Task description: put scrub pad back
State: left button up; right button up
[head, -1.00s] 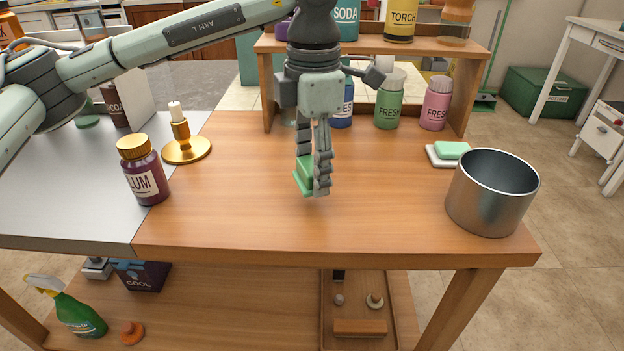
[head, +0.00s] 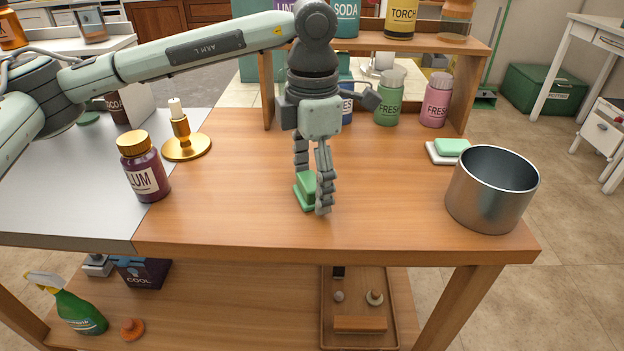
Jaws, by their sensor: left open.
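The green scrub pad (head: 303,193) lies on the wooden tabletop near its middle. My left gripper (head: 314,188) points down over it, fingers apart. One finger stands in front of the pad's right side and hides part of it; the other comes down behind the pad's far end. I cannot tell whether a finger touches it. My right gripper is not in view.
A steel pot (head: 492,190) stands at the right front, with a mint bar on a white dish (head: 442,157) behind it. A plum jar (head: 143,167) and brass candlestick (head: 186,145) stand at the left. A wooden shelf (head: 470,95) with bottles is at the back.

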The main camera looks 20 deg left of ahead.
aim_at(312, 180)
pick_arm(q)
jog(key=shift+r, duration=0.55)
notch_tip(312, 180, up, 11)
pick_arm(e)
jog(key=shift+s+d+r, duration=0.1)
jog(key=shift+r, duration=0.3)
pick_arm(q)
jog(key=shift+r, duration=0.1)
